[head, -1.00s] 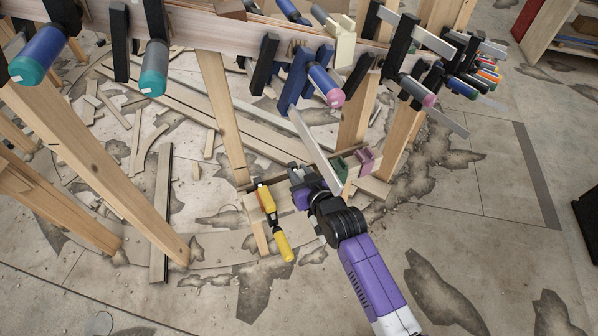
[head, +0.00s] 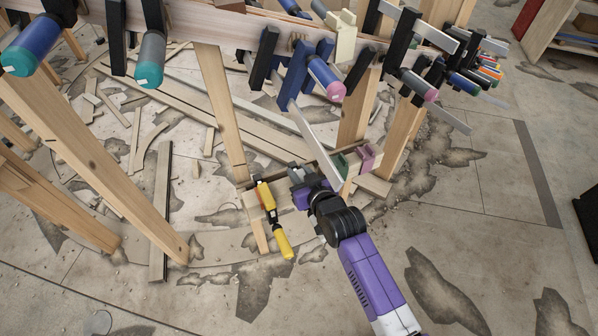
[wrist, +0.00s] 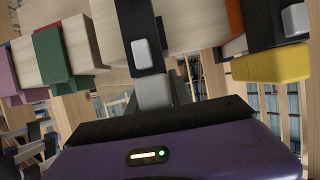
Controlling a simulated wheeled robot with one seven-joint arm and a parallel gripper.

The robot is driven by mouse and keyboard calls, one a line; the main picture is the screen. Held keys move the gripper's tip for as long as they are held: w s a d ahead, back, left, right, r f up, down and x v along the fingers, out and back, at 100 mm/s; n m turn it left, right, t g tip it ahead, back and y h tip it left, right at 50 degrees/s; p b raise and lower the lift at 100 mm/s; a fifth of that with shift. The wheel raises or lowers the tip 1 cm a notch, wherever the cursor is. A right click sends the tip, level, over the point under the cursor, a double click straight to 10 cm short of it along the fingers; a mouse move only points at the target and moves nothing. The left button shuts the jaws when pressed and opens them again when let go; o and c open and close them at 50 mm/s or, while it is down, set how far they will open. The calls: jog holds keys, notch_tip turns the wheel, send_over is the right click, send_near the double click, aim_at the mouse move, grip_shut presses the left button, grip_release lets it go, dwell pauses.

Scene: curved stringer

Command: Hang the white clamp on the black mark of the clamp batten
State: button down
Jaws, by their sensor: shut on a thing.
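The clamp batten (head: 323,172) is low in the middle of the head view; its pale wood also shows in the wrist view (wrist: 190,25). My gripper (head: 308,188) is at the batten, shut on the white clamp. Only pale grey parts of this clamp (wrist: 155,92) show in the wrist view, in front of my purple gripper body. A black strip (wrist: 133,20) crosses the batten just beyond them; I cannot tell whether it is the mark or part of the clamp. Contact between clamp and batten is unclear.
A yellow clamp (head: 267,200) hangs left of my gripper; green (head: 341,165) and pink (head: 365,157) clamps are to its right. A blue clamp (head: 292,75) on the stringer above has a long bar (head: 318,145) reaching down near my gripper. Wooden legs stand around.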

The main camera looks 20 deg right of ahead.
jog(key=shift+r, duration=0.15)
jog(key=c, duration=1.1)
grip_release()
jog(key=shift+f, duration=0.2)
jog(key=shift+v, duration=3.95)
jog(key=shift+w+r, duration=0.1)
jog(key=shift+r, duration=0.05)
